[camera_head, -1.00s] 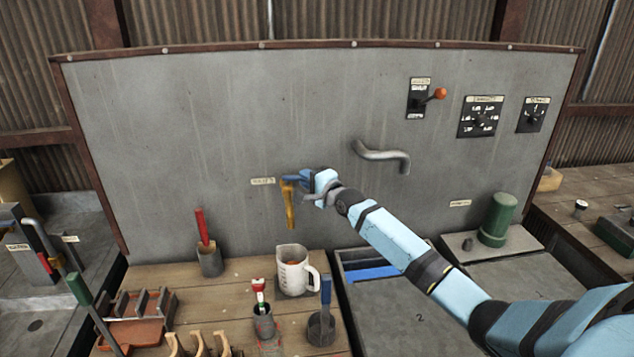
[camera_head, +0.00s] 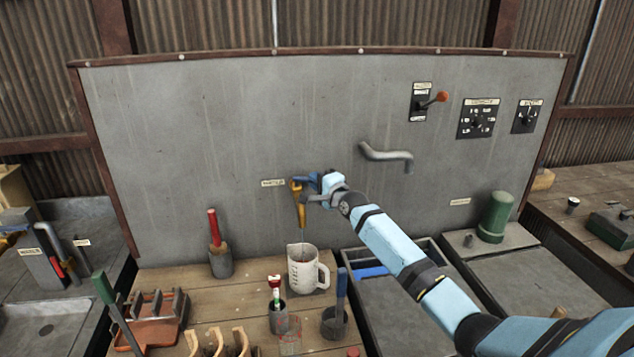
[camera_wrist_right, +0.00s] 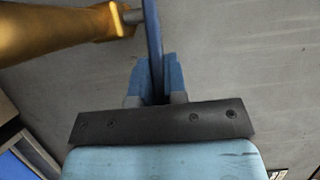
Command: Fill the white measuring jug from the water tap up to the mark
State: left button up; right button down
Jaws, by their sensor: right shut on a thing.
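The white measuring jug (camera_head: 303,272) stands upright on the wooden bench, its handle to the right. The water tap (camera_head: 299,203) is on the grey panel above it, with a yellow-brown body and a blue lever. A thin stream runs from the spout down into the jug. The water level and the mark cannot be made out. My right gripper (camera_head: 318,185) is shut on the blue tap lever; the lever (camera_wrist_right: 152,40) also shows between the fingers in the right wrist view. My left gripper is not in view.
A pot with a red-handled tool (camera_head: 221,262) stands left of the jug. A small pot with a red-and-white tool (camera_head: 277,315) and a cup with a blue-handled tool (camera_head: 335,320) stand in front. A grey trough (camera_head: 395,310) lies to the right.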

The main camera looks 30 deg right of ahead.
jog(key=c, duration=1.2)
grip_release()
jog(key=shift+o, duration=0.2)
jog(key=shift+s, duration=0.1)
jog(key=s+b, duration=0.1)
jog(key=s, duration=1.2)
jog(key=shift+s+d+b, duration=0.2)
jog(key=shift+s+b, duration=0.15)
